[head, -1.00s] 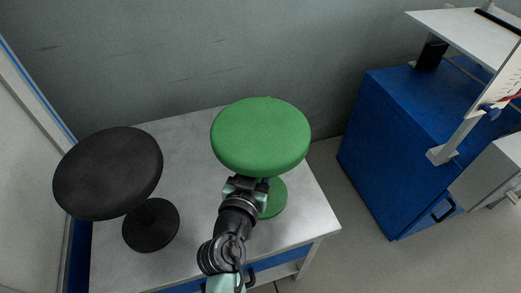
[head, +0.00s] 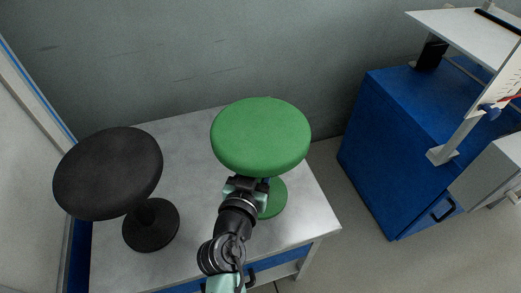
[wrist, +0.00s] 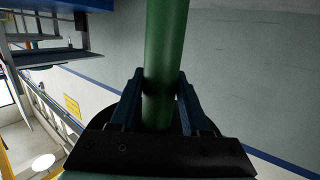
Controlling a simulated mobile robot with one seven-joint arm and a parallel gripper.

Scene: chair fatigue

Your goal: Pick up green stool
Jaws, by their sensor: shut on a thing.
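The green stool (head: 260,135) stands upright on the table, its round seat above a round base (head: 277,199). In the wrist view its green post (wrist: 165,60) runs between the two fingers. My gripper (head: 262,186) is under the front edge of the seat, shut on the post. The gripper also shows in the wrist view (wrist: 161,100), with one finger on each side of the post. The seat hides part of the post in the head view.
A black stool (head: 108,172) stands to the left on the same grey table (head: 190,150). A grey wall is behind the table. A blue cabinet (head: 400,150) stands on the floor at the right, with a gap between it and the table.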

